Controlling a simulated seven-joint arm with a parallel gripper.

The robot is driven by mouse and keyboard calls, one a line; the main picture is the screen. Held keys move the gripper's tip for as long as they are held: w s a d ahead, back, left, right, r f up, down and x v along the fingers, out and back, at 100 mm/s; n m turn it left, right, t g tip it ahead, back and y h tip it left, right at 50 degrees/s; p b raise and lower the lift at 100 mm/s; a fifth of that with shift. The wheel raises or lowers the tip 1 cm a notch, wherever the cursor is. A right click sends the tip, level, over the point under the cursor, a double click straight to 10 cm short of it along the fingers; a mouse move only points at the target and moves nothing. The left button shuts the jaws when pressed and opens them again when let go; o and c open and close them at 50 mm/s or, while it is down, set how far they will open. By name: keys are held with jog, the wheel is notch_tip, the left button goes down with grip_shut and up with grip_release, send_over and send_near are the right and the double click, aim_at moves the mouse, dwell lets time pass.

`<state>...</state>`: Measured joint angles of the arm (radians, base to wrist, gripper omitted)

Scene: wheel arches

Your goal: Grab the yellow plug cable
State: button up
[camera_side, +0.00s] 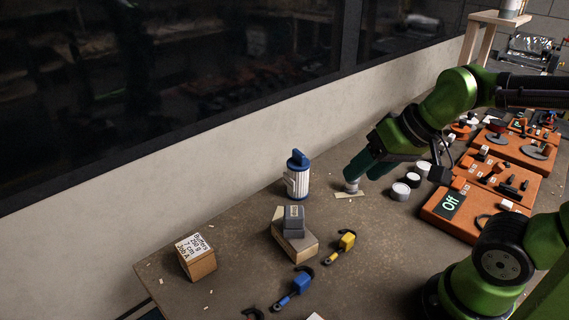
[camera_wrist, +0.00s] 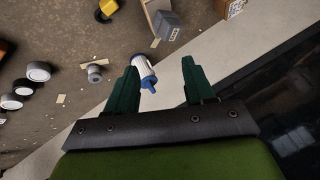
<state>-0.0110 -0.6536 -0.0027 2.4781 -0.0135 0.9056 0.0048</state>
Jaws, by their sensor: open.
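The yellow plug cable (camera_side: 347,240) lies on the table in the side view, right of the small wooden block; its dark cable end curls beside it. In the wrist view part of the yellow plug (camera_wrist: 108,8) shows at the top edge, cut off. My gripper (camera_side: 358,172) is above the table, behind and apart from the yellow plug. In the wrist view my gripper (camera_wrist: 160,63) is open, with its two green fingers well apart and nothing held. A white and blue bottle shows beyond the left finger.
The white and blue bottle (camera_side: 297,176) stands left of my gripper. A blue plug cable (camera_side: 301,283) lies in front of the yellow one. A grey block (camera_side: 294,217) rests on a wooden block. A labelled box (camera_side: 197,258) is farther left. Round pots (camera_side: 401,191) and orange panels (camera_side: 448,211) are right.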

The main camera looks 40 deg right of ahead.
notch_tip(320, 180, down, 4)
jog(key=w+r+m+g, duration=0.1)
jog(key=w+m+g, duration=0.1)
jog(key=m+g, duration=0.1)
jog(key=m+g+h, duration=0.2)
jog(key=m+g, duration=0.1)
jog(key=m, duration=0.8)
send_over(346, 239)
jog(key=f, duration=1.4)
jog(key=shift+d+f, duration=0.15)
jog(key=shift+d, duration=0.15)
jog(key=shift+a+f, duration=0.15)
jog(key=shift+f, duration=1.2)
jog(key=shift+a+f, duration=0.15)
jog(key=shift+f, duration=1.2)
grip_shut()
